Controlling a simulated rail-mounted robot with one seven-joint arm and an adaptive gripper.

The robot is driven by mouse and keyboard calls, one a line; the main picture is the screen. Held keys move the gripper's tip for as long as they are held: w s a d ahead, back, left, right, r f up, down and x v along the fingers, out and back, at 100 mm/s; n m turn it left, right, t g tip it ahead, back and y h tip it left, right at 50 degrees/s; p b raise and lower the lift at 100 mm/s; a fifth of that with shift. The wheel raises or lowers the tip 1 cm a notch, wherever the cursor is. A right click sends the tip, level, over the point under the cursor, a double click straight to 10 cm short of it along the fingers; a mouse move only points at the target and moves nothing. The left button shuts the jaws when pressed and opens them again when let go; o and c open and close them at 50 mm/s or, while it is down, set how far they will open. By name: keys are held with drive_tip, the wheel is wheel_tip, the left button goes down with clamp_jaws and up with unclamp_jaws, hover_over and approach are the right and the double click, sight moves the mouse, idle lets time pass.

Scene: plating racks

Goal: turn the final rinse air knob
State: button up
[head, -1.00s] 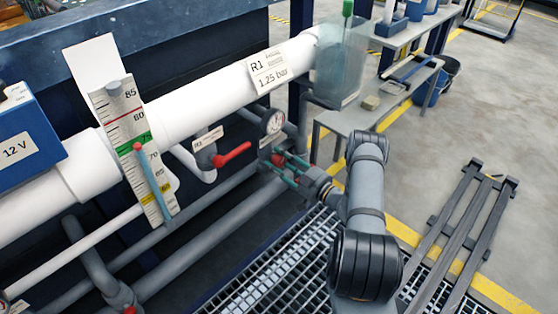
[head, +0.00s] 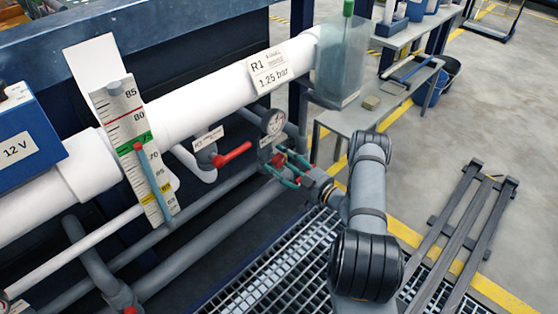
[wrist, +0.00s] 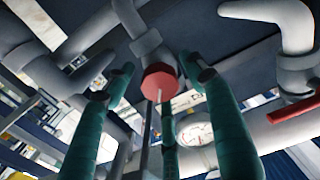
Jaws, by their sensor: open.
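The red knob (head: 279,159) is on the pipework below the round gauge in the head view. In the wrist view the red faceted knob (wrist: 158,80) is near the middle, with a pale line on its face. My gripper (head: 283,171) has green fingers and is at the knob. In the wrist view my gripper (wrist: 160,88) is open, with its fingers spread around the knob. Gaps show between the left and right fingertips and the knob. Contact at the lower finger cannot be told. I cannot read a label naming the knob.
A red lever valve (head: 232,154) is left of my gripper; its red handle (wrist: 295,122) is at right in the wrist view. The gauge (head: 272,122) is just above the fingers. A thick white pipe (head: 205,97) runs behind. A grey bench (head: 345,120) stands at right.

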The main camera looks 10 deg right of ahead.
drive_tip(key=v, duration=1.1)
drive_tip(key=shift+d, duration=0.1)
drive_tip(key=x, duration=1.1)
drive_tip(key=shift+w+a, duration=0.3)
drive_tip(key=shift+s+d, duration=0.1)
drive_tip(key=shift+d, duration=0.05)
